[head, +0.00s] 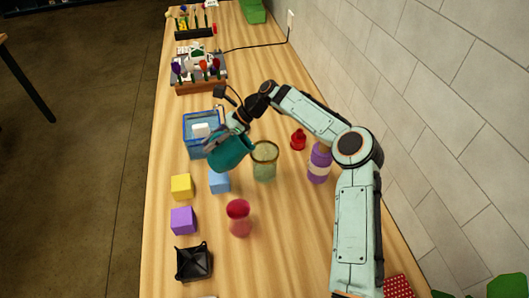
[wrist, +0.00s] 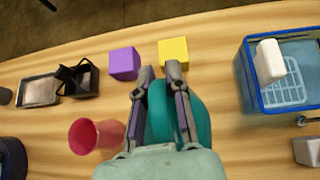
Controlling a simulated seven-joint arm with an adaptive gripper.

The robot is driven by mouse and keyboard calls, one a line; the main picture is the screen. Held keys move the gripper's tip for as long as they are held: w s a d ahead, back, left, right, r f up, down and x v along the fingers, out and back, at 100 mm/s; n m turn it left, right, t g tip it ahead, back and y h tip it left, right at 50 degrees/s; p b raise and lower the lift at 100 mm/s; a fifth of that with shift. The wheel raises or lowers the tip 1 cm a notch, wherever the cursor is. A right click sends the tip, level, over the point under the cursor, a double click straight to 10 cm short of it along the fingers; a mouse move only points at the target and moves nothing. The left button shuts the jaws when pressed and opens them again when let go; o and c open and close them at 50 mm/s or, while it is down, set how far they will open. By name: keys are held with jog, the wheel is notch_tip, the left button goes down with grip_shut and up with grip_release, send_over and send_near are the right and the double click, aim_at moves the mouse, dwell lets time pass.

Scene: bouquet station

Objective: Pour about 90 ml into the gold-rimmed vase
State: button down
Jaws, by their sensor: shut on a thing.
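The gold-rimmed vase (head: 264,163) is greenish glass and stands upright on the wooden table; I cannot make out it in the wrist view. My gripper (head: 240,121) is shut on a teal jug (head: 228,152), just left of the vase in the head view. The jug looks tilted and held above the table. In the wrist view, my gripper's fingers (wrist: 159,75) are on either side of the teal jug (wrist: 201,122). The jug's opening and any liquid stream are not clear.
A pink-red cup (head: 239,219), a blue cube (head: 219,183), a yellow cube (head: 181,187) and a purple cube (head: 183,221) stand nearby. A blue-rimmed bin (head: 188,139) is behind the jug. A purple bottle (head: 319,165) and a red object (head: 298,140) stand right of the vase.

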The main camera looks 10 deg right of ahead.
jog(key=shift+a+f+h, duration=0.45)
jog(key=shift+f+h, duration=0.35)
jog(key=shift+h, duration=0.2)
dwell(1.1)
jog(key=shift+a+h, duration=0.35)
jog(key=shift+h, duration=0.15)
jog(key=a+f+t+h, duration=0.1)
jog(key=a+f+h, duration=0.4)
jog(key=h, duration=0.2)
jog(key=shift+s+h+b, duration=0.25)
jog(key=shift+h+b, duration=0.15)
jog(key=shift+b, duration=0.05)
